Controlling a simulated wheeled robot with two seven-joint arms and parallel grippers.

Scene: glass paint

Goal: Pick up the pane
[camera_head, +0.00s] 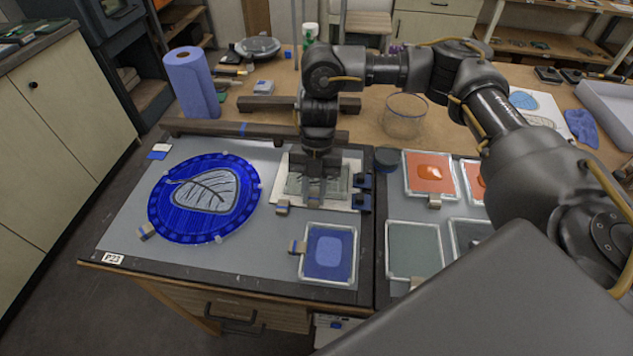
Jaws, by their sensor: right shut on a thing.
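My right gripper (314,188) points down over a white sheet (292,199) on the grey work board. It is shut on a small grey-green glass pane (338,183), which lies at or just above the sheet. The fingers and wrist cover part of the pane, and I cannot tell whether it is lifted. A blue square pane (329,252) in a clear frame lies in front of the gripper, apart from it. A round blue glass disc (204,198) with a pale leaf lies to the left. My left gripper is not in view.
A dark bar (245,133) lies along the board's back edge. Small clips stand around the sheet and disc. An orange framed pane (430,173) and others lie to the right. A blue paper roll (191,82) and a clear jar (404,116) stand behind.

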